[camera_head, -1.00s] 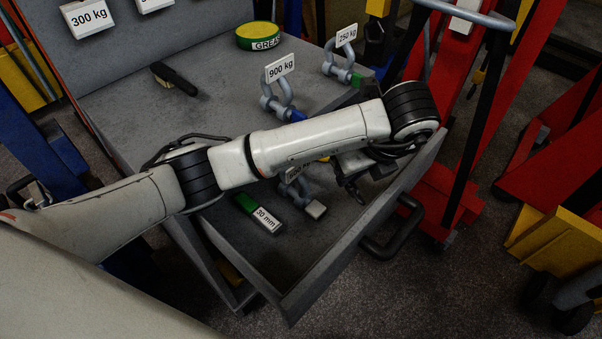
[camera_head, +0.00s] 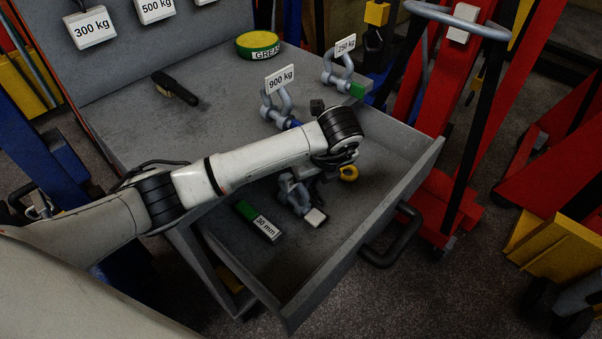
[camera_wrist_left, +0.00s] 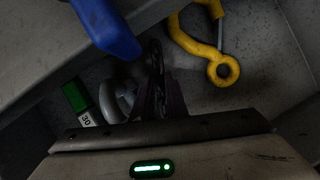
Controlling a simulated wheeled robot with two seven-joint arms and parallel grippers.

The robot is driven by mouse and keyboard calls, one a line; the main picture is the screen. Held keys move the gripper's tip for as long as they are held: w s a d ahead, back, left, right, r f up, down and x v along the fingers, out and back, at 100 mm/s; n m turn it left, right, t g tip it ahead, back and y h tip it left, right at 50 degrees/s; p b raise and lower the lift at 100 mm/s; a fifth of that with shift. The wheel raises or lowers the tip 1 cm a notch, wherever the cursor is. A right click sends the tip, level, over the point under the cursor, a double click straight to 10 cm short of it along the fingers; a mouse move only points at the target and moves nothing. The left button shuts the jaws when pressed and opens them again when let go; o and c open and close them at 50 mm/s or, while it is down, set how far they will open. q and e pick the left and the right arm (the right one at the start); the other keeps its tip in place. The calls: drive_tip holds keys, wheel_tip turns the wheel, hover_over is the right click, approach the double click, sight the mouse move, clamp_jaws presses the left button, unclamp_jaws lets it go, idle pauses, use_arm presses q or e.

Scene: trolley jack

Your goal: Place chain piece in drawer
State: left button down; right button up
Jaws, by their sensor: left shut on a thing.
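The drawer (camera_head: 382,212) stands open below the worktop. My left gripper (camera_head: 318,176) is over its inside, mostly hidden by my own wrist in the head view. In the left wrist view, my left gripper (camera_wrist_left: 160,95) is shut on a dark chain piece (camera_wrist_left: 155,62), which hangs between the fingers. Whether the chain touches the drawer floor I cannot tell. The chain is not clear in the head view. My right gripper is not in view.
The drawer holds a green-and-white 30 mm piece (camera_head: 258,220), a grey shackle (camera_head: 291,192) and a yellow hook (camera_wrist_left: 208,45). The 900 kg shackle (camera_head: 277,106) stands on the worktop near the drawer. The drawer's front and right parts have free floor.

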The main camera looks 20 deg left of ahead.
use_arm(q)
drive_tip(key=a, duration=0.1)
drive_tip(key=w+a, duration=0.1)
drive_tip(key=a, duration=0.1)
drive_tip(key=shift+f, duration=0.55)
drive_tip(key=c, duration=2)
unclamp_jaws()
drive_tip(key=shift+f, duration=0.1)
drive_tip(key=shift+c, duration=0.2)
drive_tip(key=v, duration=1.2)
drive_tip(key=shift+p, duration=0.4)
drive_tip(key=shift+d, duration=0.1)
